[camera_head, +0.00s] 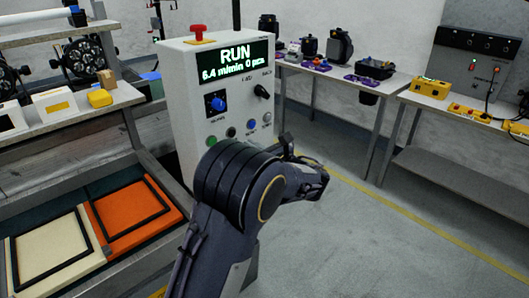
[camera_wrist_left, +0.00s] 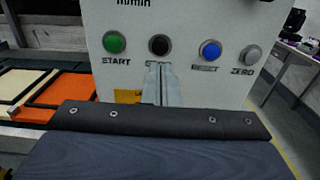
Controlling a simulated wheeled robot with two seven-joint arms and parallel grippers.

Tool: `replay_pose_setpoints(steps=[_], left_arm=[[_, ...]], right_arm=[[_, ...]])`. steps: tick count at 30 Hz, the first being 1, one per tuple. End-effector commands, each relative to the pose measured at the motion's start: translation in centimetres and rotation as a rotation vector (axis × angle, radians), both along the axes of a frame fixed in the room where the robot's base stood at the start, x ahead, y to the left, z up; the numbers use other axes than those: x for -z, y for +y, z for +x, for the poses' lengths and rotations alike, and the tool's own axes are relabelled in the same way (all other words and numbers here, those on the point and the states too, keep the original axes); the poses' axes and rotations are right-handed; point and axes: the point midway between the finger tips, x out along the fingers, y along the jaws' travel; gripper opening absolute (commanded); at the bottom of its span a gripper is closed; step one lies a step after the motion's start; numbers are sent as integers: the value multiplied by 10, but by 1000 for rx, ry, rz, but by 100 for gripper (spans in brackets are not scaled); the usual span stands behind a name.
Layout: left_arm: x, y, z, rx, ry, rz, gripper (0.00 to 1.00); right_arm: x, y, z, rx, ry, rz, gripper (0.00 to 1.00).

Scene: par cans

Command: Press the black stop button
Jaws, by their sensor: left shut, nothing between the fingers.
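The black stop button (camera_wrist_left: 159,45) sits on the front of a white control box (camera_head: 185,95), between a green START button (camera_wrist_left: 114,42) and a blue RESET button (camera_wrist_left: 210,50). In the head view the black button (camera_head: 231,132) shows just above my left arm. My left gripper (camera_wrist_left: 159,68) is shut and empty. In the left wrist view its fingertips appear just below the black button and cover most of its label. I cannot tell the gap to the panel. The box's display (camera_head: 235,61) reads RUN. My right gripper is not in view.
A grey ZERO button (camera_wrist_left: 251,54) is right of the blue one. A red knob (camera_head: 198,33) tops the box. A bin with orange (camera_head: 165,200) and cream panels lies left. Tables with equipment (camera_head: 345,84) stand at the back right. The floor (camera_head: 350,240) at right is clear.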

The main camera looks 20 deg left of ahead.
Motion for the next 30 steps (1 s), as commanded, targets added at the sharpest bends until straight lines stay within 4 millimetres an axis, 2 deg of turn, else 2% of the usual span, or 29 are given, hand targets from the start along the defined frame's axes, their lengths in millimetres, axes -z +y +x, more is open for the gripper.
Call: replay_pose_setpoints(steps=[3, 9, 15, 24, 30], left_arm=[[-1, 24, 9, -5, 0, 0, 0], [0, 48, 20, -2, 0, 0, 0], [0, 56, 23, 0, 0, 0, 0], [0, 57, 24, 0, 0, 0, 0], [-2, 74, 30, -1, 1, 1, 0]], right_arm=[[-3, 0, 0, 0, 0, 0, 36], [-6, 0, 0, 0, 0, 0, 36], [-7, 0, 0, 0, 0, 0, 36], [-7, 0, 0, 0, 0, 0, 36], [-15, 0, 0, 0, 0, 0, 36]])
